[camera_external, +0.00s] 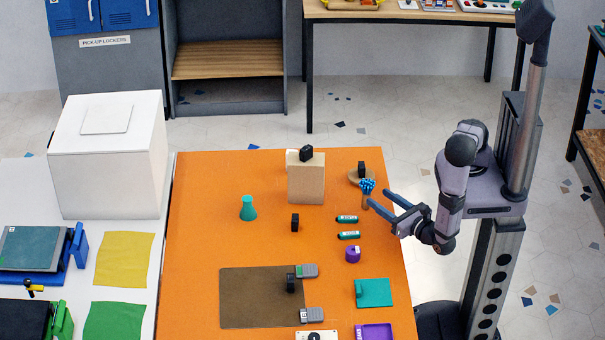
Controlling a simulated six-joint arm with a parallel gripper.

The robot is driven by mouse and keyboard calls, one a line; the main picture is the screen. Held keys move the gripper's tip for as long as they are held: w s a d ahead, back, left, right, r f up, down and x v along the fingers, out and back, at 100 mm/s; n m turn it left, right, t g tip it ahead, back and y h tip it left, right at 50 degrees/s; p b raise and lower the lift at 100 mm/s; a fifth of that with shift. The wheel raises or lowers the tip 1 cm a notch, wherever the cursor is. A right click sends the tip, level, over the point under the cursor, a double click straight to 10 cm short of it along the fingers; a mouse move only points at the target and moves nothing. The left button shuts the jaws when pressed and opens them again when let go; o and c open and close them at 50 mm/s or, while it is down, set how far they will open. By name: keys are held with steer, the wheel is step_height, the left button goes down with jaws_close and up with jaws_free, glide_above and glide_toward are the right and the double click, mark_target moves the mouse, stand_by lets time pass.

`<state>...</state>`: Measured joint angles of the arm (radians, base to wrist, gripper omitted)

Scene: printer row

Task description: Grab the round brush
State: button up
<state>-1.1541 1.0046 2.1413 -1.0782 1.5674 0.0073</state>
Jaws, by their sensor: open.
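The round brush (367,186) has a bushy blue head on a short tan handle and appears upright near the right edge of the orange table (200,290). My gripper (377,197) reaches in from the right, low over the table, with its two blue fingers apart. The fingertips point left at the brush and are very close to it. The lower fingertip is by the handle; I cannot tell whether it touches.
A tan dish (356,178) with a black item stands just behind the brush. Two green cylinders (347,219) and a purple roll (353,254) lie in front. A cardboard box (306,184) and a teal flask (248,208) stand further left.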

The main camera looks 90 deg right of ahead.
mark_target(370, 191)
steer(key=shift+p+x, duration=1.25)
steer(key=shift+x, duration=1.8)
steer(key=shift+w+d, duration=0.3)
steer(key=shift+d, duration=0.3)
steer(key=c, duration=1.1)
